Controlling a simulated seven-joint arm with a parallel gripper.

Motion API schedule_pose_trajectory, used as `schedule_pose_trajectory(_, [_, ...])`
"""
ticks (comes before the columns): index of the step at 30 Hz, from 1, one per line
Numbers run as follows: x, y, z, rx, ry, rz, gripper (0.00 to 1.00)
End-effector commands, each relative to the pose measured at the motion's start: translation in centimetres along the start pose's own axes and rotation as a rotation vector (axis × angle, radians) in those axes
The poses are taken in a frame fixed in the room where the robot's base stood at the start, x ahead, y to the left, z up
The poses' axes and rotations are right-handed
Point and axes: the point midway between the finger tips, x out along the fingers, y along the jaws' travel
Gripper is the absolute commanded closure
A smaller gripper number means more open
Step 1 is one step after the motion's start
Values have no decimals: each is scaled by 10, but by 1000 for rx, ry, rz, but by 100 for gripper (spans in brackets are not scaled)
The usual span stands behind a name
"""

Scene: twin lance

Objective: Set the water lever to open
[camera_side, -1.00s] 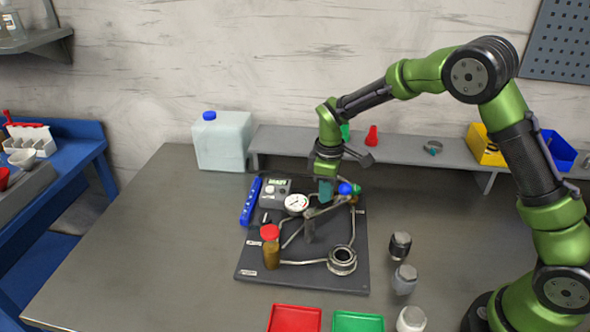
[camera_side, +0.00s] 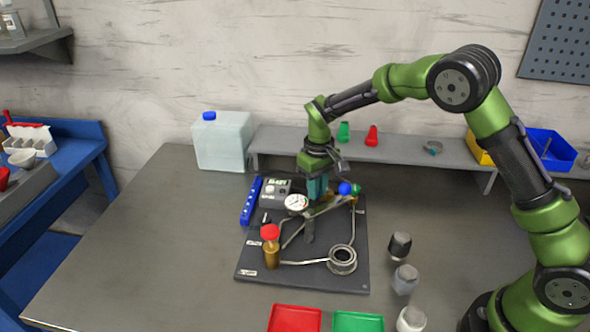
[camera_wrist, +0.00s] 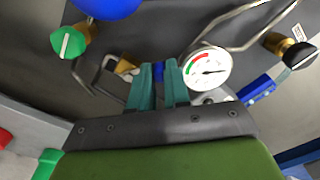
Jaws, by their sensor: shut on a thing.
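My gripper (camera_side: 317,192) is lowered over the back of the dark rig board (camera_side: 310,278), beside the round gauge (camera_side: 297,202). In the wrist view its two teal fingers (camera_wrist: 158,88) are close together, with a small blue piece (camera_wrist: 158,71) between them. I take this to be the water lever, and my gripper is shut on it. Most of it is hidden by the fingers, so its exact angle cannot be told. The gauge (camera_wrist: 207,68) lies just right of the fingers there.
A blue ball (camera_side: 345,188) and a green knob (camera_wrist: 68,42) stand close by. Red (camera_side: 295,318) and green trays (camera_side: 358,322) lie in front. The table's left is clear.

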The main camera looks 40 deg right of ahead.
Motion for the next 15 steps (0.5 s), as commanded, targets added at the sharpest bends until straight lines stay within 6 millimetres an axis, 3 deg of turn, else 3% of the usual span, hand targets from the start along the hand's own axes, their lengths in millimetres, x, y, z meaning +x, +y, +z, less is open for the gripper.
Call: schedule_pose_trajectory(15, [0,1,-21,492,-3,0,100])
